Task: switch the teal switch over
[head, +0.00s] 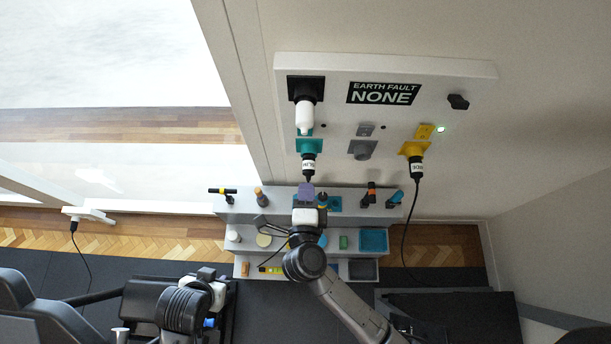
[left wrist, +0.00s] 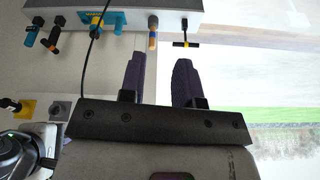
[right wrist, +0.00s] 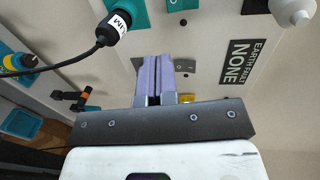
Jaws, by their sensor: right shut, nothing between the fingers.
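The teal switch (head: 305,131) sits on the white wall panel above the teal socket (head: 309,146). It is mostly hidden behind a white handle in the head view, so its position is unclear. In the right wrist view, part of the teal switch (right wrist: 180,5) shows at the top edge. A black plug (head: 308,163) with a white label and cable is in the teal socket. My right gripper (head: 305,188) is shut and empty below that plug, its purple fingers toward the panel. My left gripper (left wrist: 157,62) is open and empty, low at the left, away from the panel.
The panel also carries a grey switch (head: 366,130), a yellow switch (head: 424,131) beside a lit green lamp, a yellow socket with a plug, a dark knob (head: 458,102) and an EARTH FAULT NONE sign (head: 383,93). A stepped shelf (head: 270,210) with tools stands below.

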